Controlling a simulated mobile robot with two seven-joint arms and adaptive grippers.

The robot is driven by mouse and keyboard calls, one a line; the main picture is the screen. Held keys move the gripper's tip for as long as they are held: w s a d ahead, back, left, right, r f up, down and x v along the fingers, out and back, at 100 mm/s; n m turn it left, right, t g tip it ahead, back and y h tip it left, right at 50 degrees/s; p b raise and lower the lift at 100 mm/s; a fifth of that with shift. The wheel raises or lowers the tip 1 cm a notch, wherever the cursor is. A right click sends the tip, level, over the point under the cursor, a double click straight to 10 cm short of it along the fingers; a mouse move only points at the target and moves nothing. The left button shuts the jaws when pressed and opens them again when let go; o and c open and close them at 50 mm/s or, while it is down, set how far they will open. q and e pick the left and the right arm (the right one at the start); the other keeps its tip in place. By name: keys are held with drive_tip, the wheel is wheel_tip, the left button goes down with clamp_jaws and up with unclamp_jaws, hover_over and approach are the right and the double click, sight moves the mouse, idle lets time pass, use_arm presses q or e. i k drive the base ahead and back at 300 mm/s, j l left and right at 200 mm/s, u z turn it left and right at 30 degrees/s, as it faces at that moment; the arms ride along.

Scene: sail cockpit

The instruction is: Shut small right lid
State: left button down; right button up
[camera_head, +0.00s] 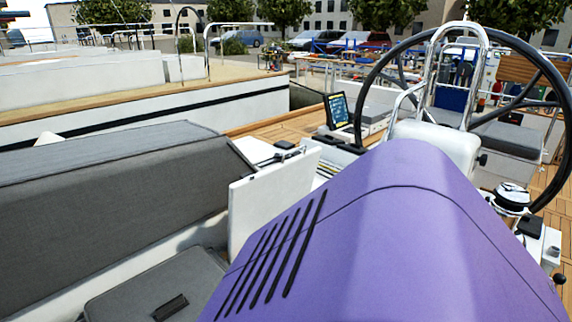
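A white flat panel (270,195) stands upright left of centre, on its edge. It looks like a raised lid, and I take it for the small right lid. Its lower right part and any opening beside it are hidden by the large purple shape close to the camera. A grey cushioned lid or seat (135,292) with a black handle (170,307) lies flat at the lower left. Neither of my grippers is in view, so I cannot see where they are relative to the panel.
A long grey padded block (110,185) fills the left side. A black steering wheel (380,85) with a metal rail and a tilted screen (338,110) stand behind. A winch (512,197) is at the right. Wooden deck (285,128) shows between.

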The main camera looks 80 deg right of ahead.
sight(255, 200)
drive_tip(key=z, duration=0.45)
drive_tip(key=i+z, duration=0.1)
drive_tip(key=z, duration=0.75)
drive_tip(key=j+z, duration=0.1)
drive_tip(key=z, duration=0.8)
drive_tip(key=j+z, duration=0.15)
drive_tip(key=z, duration=0.25)
drive_tip(key=i, duration=0.05)
